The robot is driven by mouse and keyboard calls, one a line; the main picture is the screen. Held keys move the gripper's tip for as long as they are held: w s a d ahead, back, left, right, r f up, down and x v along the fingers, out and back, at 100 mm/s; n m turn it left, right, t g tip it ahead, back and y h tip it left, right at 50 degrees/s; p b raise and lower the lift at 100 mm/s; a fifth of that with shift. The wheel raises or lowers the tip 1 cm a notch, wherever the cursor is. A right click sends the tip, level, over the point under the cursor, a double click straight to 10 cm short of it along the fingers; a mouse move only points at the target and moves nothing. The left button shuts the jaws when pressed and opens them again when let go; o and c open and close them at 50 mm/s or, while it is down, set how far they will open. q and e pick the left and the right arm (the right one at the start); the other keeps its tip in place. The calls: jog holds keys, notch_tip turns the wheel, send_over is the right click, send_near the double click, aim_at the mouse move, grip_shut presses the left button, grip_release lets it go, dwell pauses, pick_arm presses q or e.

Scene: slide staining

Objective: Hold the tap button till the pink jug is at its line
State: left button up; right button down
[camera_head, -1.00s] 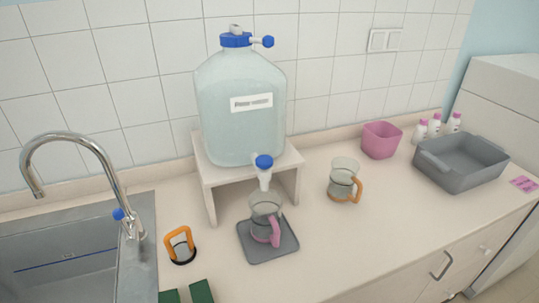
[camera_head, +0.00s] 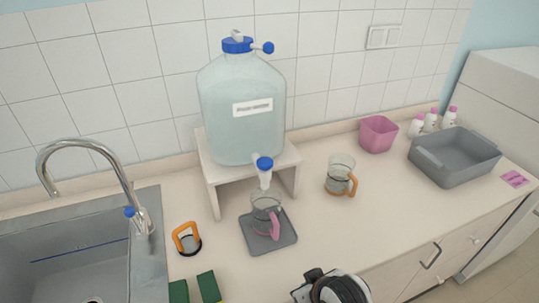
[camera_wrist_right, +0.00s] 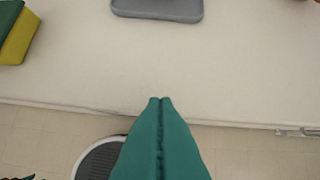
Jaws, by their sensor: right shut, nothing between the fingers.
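The pink jug, a clear jug with a pink handle (camera_head: 274,228), stands upright on a grey mat (camera_head: 284,241) below the tap. The tap has a blue button (camera_head: 264,163) on top and a pale spout, and sits at the base of a big clear carboy (camera_head: 241,110) on a white stand. The level inside the jug is too small to tell. My right gripper (camera_wrist_right: 160,100) is shut and empty in the right wrist view, above the counter's front edge, apart from the mat. In the head view only part of my right arm shows at the bottom. My left gripper is not in view.
An orange-handled jug (camera_head: 340,176) stands right of the stand. A pink bin (camera_head: 378,135), a grey basin (camera_head: 455,160) and white bottles are farther right. An orange-handled item (camera_head: 186,238), sponges (camera_head: 209,287) and the sink with its faucet (camera_head: 95,150) are left.

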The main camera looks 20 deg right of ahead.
jog(key=w+a+r+t, duration=0.1)
jog(key=w+r+t, duration=0.3)
jog(key=r, duration=1)
jog(key=w+r+m+t, duration=0.1)
jog(key=w+r+t, duration=0.3)
jog(key=w+r, duration=0.4)
notch_tip(320, 180, up, 6)
jog(key=shift+w+a+r+t, duration=0.1)
jog(key=shift+w+a+t, duration=0.05)
jog(key=shift+a+t, duration=0.25)
jog(key=p, duration=0.2)
send_over(265, 163)
jog(key=s, duration=0.2)
notch_tip(265, 163, down, 2)
jog(key=f, duration=0.2)
jog(key=f+p, duration=0.1)
jog(key=shift+w+d+f, duration=0.2)
jog(key=shift+d+f, duration=0.05)
jog(key=shift+f, duration=0.15)
jog(key=shift+s+f, duration=0.15)
jog(key=shift+f, duration=0.3)
